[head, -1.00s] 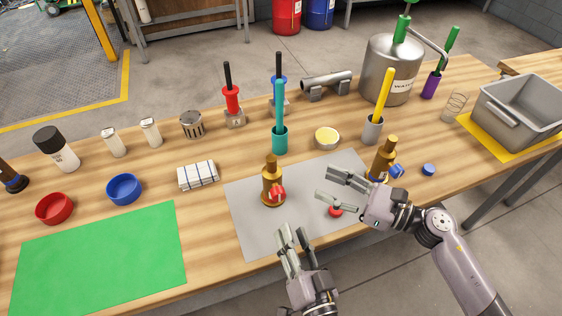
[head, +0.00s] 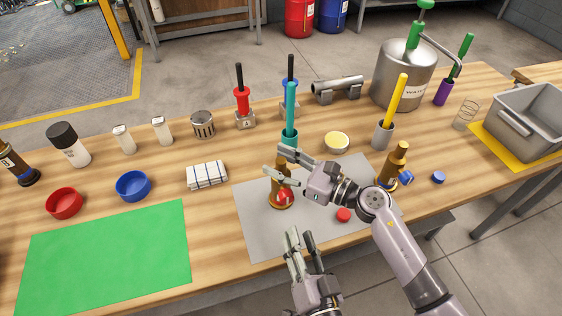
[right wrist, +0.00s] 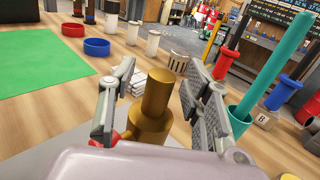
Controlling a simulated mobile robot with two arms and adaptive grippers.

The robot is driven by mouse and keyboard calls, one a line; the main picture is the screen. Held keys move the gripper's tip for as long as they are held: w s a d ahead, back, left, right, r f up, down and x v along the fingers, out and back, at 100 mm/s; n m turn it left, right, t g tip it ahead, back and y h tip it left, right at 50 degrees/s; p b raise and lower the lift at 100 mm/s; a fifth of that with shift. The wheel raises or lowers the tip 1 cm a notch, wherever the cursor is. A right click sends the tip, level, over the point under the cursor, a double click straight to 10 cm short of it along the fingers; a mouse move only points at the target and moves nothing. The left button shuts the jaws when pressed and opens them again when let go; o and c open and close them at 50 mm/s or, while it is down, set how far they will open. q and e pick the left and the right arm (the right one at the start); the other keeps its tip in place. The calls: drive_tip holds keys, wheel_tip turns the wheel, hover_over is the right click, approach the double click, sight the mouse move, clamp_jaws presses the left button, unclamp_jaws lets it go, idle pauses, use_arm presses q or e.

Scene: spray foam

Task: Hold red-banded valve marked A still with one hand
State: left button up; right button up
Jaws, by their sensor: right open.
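A brass valve (head: 274,191) with a red part low on its side stands upright on the grey mat (head: 255,238). I cannot read a letter A on it. My right gripper (head: 274,162) is open, with its fingers around the valve's upper part. In the right wrist view the brass valve (right wrist: 156,105) stands between the two parted fingers (right wrist: 160,95), with gaps showing on both sides. My left gripper (head: 301,236) is open and empty, in front of the valve near the mat's front edge. The right gripper partly hides the valve's top in the head view.
A red cap (head: 344,214) lies on the mat to the right. A brass valve with a blue part (head: 393,172) stands at the mat's right edge. A teal-handled brush or tool (head: 290,115) stands behind. The green mat (head: 105,260) at left is clear.

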drive_tip(key=shift+c, duration=0.4)
clamp_jaws()
idle(0.5)
